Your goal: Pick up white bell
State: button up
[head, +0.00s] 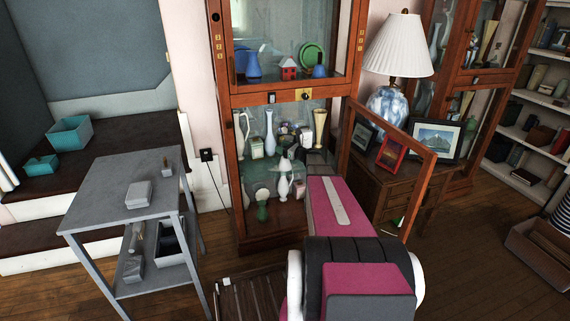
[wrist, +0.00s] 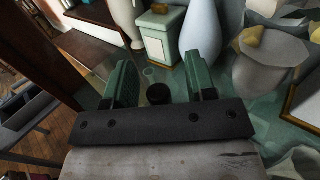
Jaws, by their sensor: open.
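A small white, bell-like shape (head: 284,186) shows in the lower part of the open cabinet in the head view. It is small there, and I cannot be sure that it is the white bell. I cannot clearly make out the bell in the wrist view. My gripper (wrist: 164,84) is open, with its two green fingers apart over the green glassy shelf. A small dark round thing shows between the fingers, and I see nothing gripped. My gripper is hidden in the head view, where my pink arm reaches into the cabinet.
The cabinet door (head: 427,190) stands open right of my arm. A grey side table (head: 110,205) is at left.

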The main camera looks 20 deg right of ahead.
grip_shut()
jog(key=shift+r, duration=0.1)
jog(key=shift+r, duration=0.55)
notch_tip(320, 180, up, 3)
jog(key=s+a+r, duration=0.3)
jog(key=a+r, duration=0.3)
jog(key=a, duration=0.5)
jog(key=shift+s+r, duration=0.35)
jog(key=shift+s, duration=0.05)
